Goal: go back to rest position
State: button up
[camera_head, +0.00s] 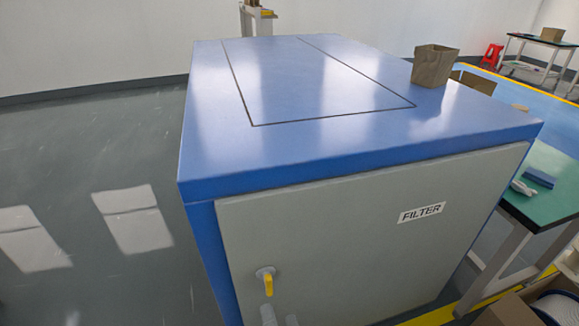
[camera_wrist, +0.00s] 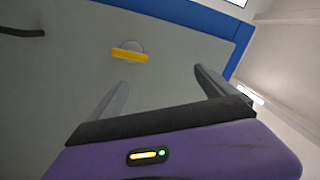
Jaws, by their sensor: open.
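A blue machine cabinet (camera_head: 300,90) with a grey front panel (camera_head: 350,240) labelled FILTER (camera_head: 421,213) stands in front of me in the head view. A yellow valve handle (camera_head: 268,284) on a round grey mount is at the panel's lower left, pointing down there. In the wrist view the yellow handle (camera_wrist: 130,55) lies ahead of my gripper (camera_wrist: 163,88), beyond the fingertips and apart from them. The two dark fingers are spread, with nothing between them. In the head view only a grey piece at the bottom edge, below the handle, may be part of my arm.
A brown box (camera_head: 434,66) sits on the cabinet top. A green-topped table (camera_head: 555,170) with small items stands at the right, with a cardboard box (camera_head: 505,312) below it. A red stool (camera_head: 492,56) is farther back. Grey floor (camera_head: 90,170) at the left is clear.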

jog(key=s+d+r+n+g+h, duration=0.1)
jog(key=s+d+r+n+h, duration=0.2)
jog(key=s+d, duration=0.7)
jog(key=s+d+r+n+g+h, duration=0.2)
jog(key=s+d+r+n, duration=0.3)
jog(key=s+d, duration=0.6)
jog(key=s+r, duration=0.1)
jog(key=s, duration=0.6)
jog(key=shift+s+d+n+h, duration=0.25)
jog(key=shift+s+n+h, duration=0.05)
jog(key=shift+n+h, duration=0.1)
jog(key=shift+c, duration=0.4)
